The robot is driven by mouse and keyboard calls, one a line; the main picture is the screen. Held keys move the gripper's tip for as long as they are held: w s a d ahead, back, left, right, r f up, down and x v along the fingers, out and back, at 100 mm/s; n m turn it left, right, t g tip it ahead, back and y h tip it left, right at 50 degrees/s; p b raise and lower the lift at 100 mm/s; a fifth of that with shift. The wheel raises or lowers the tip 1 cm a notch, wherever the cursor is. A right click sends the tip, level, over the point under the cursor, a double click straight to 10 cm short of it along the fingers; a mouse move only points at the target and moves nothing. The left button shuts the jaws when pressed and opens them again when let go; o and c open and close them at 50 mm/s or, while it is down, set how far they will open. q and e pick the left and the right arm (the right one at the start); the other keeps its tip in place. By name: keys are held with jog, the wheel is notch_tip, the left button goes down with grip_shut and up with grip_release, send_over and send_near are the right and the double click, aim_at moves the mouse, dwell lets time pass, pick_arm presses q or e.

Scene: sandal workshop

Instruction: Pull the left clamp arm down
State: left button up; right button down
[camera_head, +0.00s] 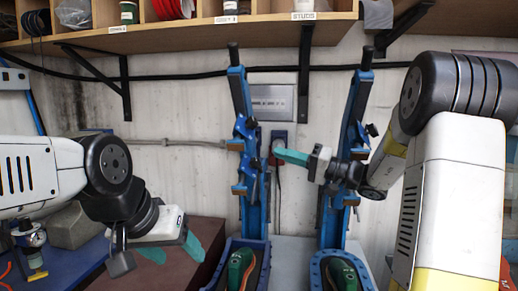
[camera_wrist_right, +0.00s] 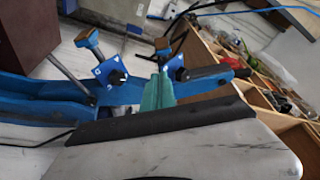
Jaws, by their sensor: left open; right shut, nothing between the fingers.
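The left clamp arm (camera_head: 240,100) is a blue bar with a dark tip, standing nearly upright above its blue base (camera_head: 262,250). The right clamp arm (camera_head: 357,110) also stands upright, leaning slightly right. My right gripper (camera_head: 280,155) is shut and empty; its teal fingers point left, in the gap between the clamps, near the left one. In the right wrist view, the teal fingers (camera_wrist_right: 158,92) appear in front of a blue clamp bar (camera_wrist_right: 125,93); I cannot tell if they touch. My left gripper (camera_head: 175,252) is open and empty, low at left.
Green sandals (camera_head: 240,268) sit in the clamp bases. A wooden shelf (camera_head: 180,35) with spools and black brackets (camera_head: 125,85) hangs above. A brown box (camera_head: 205,232) is under my left gripper. A wall socket with a cable (camera_head: 278,140) is behind the clamps.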

jog(key=x, duration=0.9)
jog(key=shift+w+a, duration=0.2)
jog(key=shift+a, duration=0.15)
